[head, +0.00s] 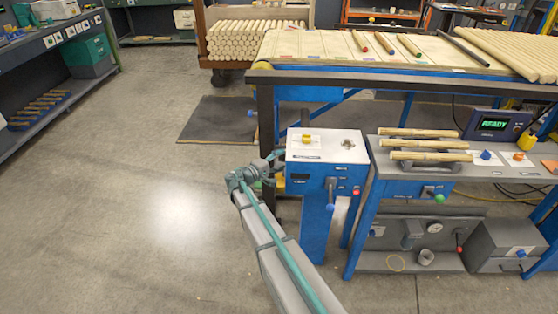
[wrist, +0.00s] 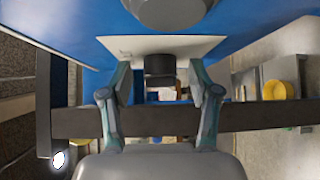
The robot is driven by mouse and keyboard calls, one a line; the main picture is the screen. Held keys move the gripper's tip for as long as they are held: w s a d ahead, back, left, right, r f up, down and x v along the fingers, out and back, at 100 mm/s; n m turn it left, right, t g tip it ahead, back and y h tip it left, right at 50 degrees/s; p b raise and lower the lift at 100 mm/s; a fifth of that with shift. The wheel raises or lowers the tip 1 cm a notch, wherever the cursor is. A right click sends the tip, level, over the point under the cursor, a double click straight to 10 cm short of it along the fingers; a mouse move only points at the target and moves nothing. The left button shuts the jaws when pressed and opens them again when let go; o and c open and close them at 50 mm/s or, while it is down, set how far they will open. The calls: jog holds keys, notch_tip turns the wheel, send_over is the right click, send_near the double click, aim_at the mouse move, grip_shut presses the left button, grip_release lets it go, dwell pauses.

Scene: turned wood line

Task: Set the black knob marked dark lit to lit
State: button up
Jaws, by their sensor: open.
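A black knob (wrist: 160,66) sits on a white plate (wrist: 118,44) on a blue panel in the wrist view. My gripper (wrist: 160,78) is open, one teal finger on each side of the knob. A gap shows between each finger and the knob, and I cannot tell how deep the fingertips reach. In the head view my gripper (head: 272,168) is at the left side of the blue pedestal (head: 318,215) with the white top. I cannot make out the knob there. The dark and lit markings and the knob's pointer are not readable.
The pedestal's white top (head: 318,146) carries a yellow knob (head: 306,138). A lever with a red end (head: 356,190) is on its front. A grey bench (head: 480,172) with wooden pieces and a READY display (head: 494,124) stands to the right.

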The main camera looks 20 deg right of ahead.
jog(key=c, duration=1.1)
jog(key=shift+c, duration=0.2)
